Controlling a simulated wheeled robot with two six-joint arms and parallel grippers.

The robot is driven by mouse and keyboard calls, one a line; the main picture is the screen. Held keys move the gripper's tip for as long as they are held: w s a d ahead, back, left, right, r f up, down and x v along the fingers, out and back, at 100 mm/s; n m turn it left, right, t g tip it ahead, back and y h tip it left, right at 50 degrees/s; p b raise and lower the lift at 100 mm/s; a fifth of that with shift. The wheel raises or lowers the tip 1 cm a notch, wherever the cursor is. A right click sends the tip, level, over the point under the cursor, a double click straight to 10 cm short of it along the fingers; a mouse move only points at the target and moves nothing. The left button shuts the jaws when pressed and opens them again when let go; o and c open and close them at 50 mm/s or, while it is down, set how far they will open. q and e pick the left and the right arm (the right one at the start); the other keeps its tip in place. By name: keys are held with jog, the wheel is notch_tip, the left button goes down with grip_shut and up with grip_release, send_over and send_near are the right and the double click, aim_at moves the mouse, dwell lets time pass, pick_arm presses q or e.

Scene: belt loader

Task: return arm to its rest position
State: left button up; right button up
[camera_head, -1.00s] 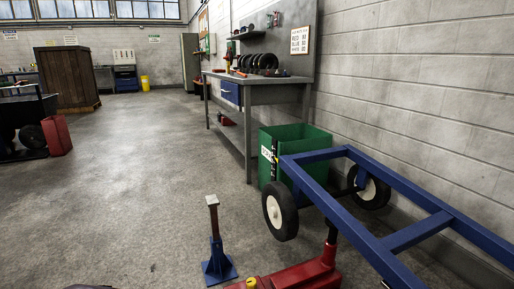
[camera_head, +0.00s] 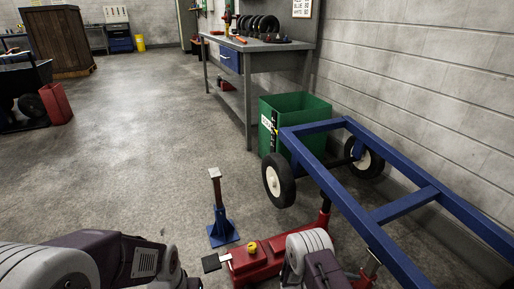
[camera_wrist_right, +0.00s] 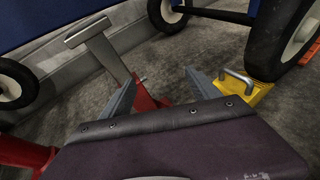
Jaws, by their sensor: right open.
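My right gripper (camera_wrist_right: 160,80) is open and empty in the right wrist view, its two grey fingers spread above the floor. A red stand with a pale T-shaped top (camera_wrist_right: 90,32) shows beyond the left finger, and a yellow block with a metal handle (camera_wrist_right: 245,90) lies beyond the right finger, by a black tyre. In the head view my right arm (camera_head: 308,262) is at the bottom, in front of the red jack (camera_head: 262,262), and hides its own gripper. My left arm (camera_head: 105,258) reaches in from the lower left; its gripper is not visible.
A blue wheeled frame (camera_head: 345,195) fills the right side. A blue stand (camera_head: 221,228) stands upright left of the red jack. A green bin (camera_head: 295,112) and a workbench (camera_head: 275,58) are behind.

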jog(key=s+a+r+m+y+p, duration=0.4)
jog(key=a+r+m+y+p, duration=0.15)
jog(key=r, duration=0.55)
jog(key=s+a+r+m+t+y+p, duration=0.1)
jog(key=s+a+r+m+y+p, duration=0.4)
jog(key=r, duration=0.5)
jog(key=s+a+r+m+y+p, duration=0.4)
jog(key=r+m, duration=0.3)
jog(key=r, duration=0.4)
pick_arm(q)
notch_tip(320, 180, up, 52)
jog(key=p, duration=3.5)
pick_arm(e)
notch_tip(320, 180, up, 36)
jog(key=w, duration=0.1)
jog(key=shift+w+a, duration=0.3)
jog(key=shift+a, duration=0.15)
jog(key=shift+n, duration=0.25)
